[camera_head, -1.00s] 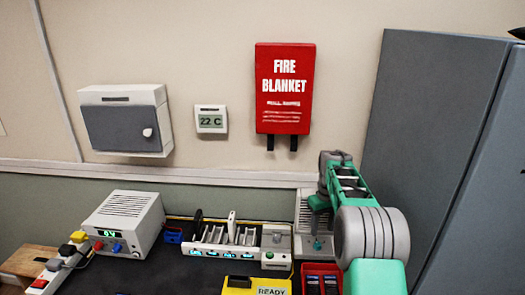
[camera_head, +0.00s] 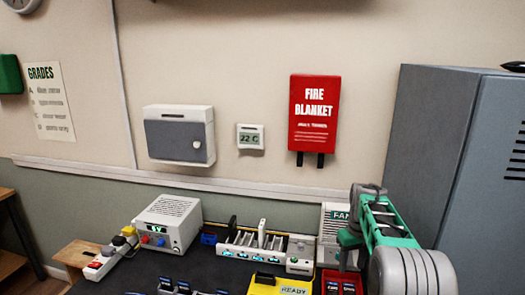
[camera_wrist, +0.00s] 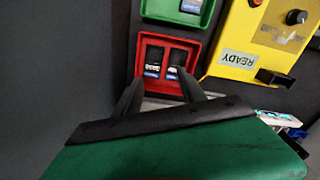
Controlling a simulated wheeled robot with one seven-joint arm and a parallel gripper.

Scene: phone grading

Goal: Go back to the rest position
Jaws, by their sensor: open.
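My gripper (camera_wrist: 159,80) shows in the wrist view with its two black fingers apart and nothing between them that I can see held. The fingertips reach toward the near edge of a red tray (camera_wrist: 138,60), which holds two dark items with white and blue ends (camera_wrist: 153,65). I cannot tell the height of the fingers above it. In the head view my green and grey arm stands at the lower right, and the red tray (camera_head: 325,273) is just left of it. My fingers are not clear there.
A yellow box marked READY (camera_wrist: 238,35) stands beside the red tray, and a green tray (camera_wrist: 150,8) adjoins it. A white slotted rack (camera_head: 262,252), a power supply (camera_head: 168,224) and a power strip (camera_head: 105,260) are farther left. A tall grey cabinet (camera_head: 425,140) stands at right.

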